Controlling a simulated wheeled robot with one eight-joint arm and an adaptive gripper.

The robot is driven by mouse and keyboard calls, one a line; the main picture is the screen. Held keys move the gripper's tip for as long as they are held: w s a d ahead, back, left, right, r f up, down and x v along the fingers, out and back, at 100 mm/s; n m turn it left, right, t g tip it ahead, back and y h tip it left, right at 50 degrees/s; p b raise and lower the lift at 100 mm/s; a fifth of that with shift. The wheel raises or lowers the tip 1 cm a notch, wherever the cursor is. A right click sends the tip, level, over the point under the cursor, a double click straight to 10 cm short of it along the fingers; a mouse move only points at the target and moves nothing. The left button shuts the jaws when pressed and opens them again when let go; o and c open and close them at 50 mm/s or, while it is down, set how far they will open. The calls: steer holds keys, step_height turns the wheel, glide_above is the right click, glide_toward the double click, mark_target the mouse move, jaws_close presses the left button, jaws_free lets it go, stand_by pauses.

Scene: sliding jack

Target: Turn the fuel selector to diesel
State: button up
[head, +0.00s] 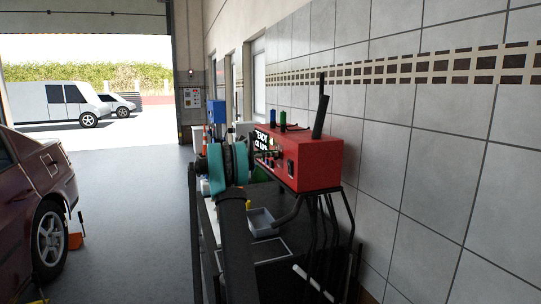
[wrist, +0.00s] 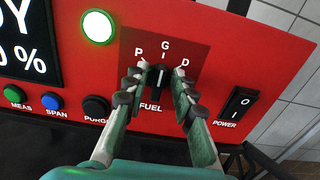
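The fuel selector is a black knob (wrist: 160,80) above the word FUEL on the red panel (wrist: 235,70). The letters P, G and D stand in an arc above it, D at the right. Its white mark points up toward G. My gripper (wrist: 159,84) has one finger on each side of the knob, with the fingers spread apart; I see no clear contact. In the head view, the red machine (head: 315,160) stands at the tiled wall, and my arm hides part of its front. My gripper (head: 266,152) is close to that front.
A POWER switch (wrist: 239,103) is to the right of the knob. A black PURGE button (wrist: 95,107), a blue SPAN button (wrist: 52,102) and a lit green lamp (wrist: 97,27) are to the left. A dark red car (head: 30,205) stands at the left, with open floor between.

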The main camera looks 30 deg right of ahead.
jaws_close()
steer(key=shift+m, duration=0.4)
steer(key=m, duration=0.9)
steer(key=shift+s+a+f, duration=0.15)
steer(key=shift+s+f, duration=0.05)
steer(key=shift+s, duration=0.2)
steer(key=shift+o, duration=1.5)
jaws_free()
steer(key=shift+a, duration=0.15)
